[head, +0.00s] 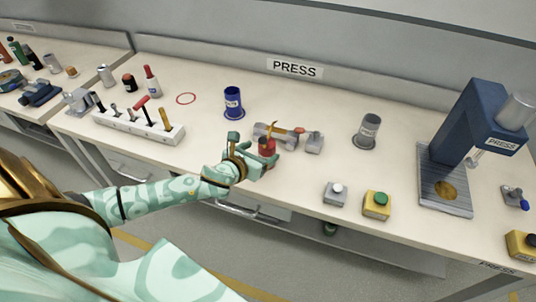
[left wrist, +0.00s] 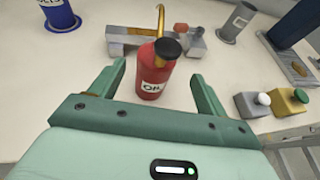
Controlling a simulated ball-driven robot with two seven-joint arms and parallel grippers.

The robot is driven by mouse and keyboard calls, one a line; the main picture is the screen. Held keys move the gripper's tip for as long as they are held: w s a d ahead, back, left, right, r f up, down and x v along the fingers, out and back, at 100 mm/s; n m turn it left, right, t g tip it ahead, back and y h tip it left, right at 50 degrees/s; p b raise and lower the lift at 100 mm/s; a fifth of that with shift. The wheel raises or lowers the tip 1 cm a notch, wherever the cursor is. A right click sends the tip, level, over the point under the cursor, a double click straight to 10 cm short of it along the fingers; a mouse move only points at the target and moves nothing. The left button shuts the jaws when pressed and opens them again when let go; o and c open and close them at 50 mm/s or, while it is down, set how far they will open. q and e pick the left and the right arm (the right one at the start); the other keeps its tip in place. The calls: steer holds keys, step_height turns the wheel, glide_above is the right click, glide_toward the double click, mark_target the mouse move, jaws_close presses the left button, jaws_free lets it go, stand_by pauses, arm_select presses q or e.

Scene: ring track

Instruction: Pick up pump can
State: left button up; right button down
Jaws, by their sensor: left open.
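The pump can is a small red can (head: 267,146) with a dark cap, a bent brass-coloured spout and a white label that seems to start with "O". In the left wrist view the red can (left wrist: 152,78) stands upright between the two green fingers. My left gripper (head: 252,152) is open around the can, with a gap showing at each side in the left wrist view (left wrist: 158,85). In the head view the gripper hides part of the can. My right gripper is not in view.
Just behind the can lies a grey metal fixture (head: 290,135). A blue cup (head: 233,103) and a grey cup (head: 367,131) stand farther back. A tool rack (head: 140,127) is left. Button boxes (head: 377,205) and a blue press (head: 470,130) are right.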

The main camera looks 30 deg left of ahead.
mark_target(262, 151)
arm_select(q)
steer(key=x, duration=0.1)
steer(key=b+x, duration=0.1)
steer(key=x, duration=0.1)
steer(key=b+x, duration=0.1)
steer(key=x, duration=0.1)
steer(key=shift+a+f, duration=0.3)
steer(key=shift+f, duration=0.15)
steer(key=shift+w, duration=0.45)
steer(key=shift+s, duration=0.1)
steer(key=shift+c, duration=1)
steer(key=c, duration=1)
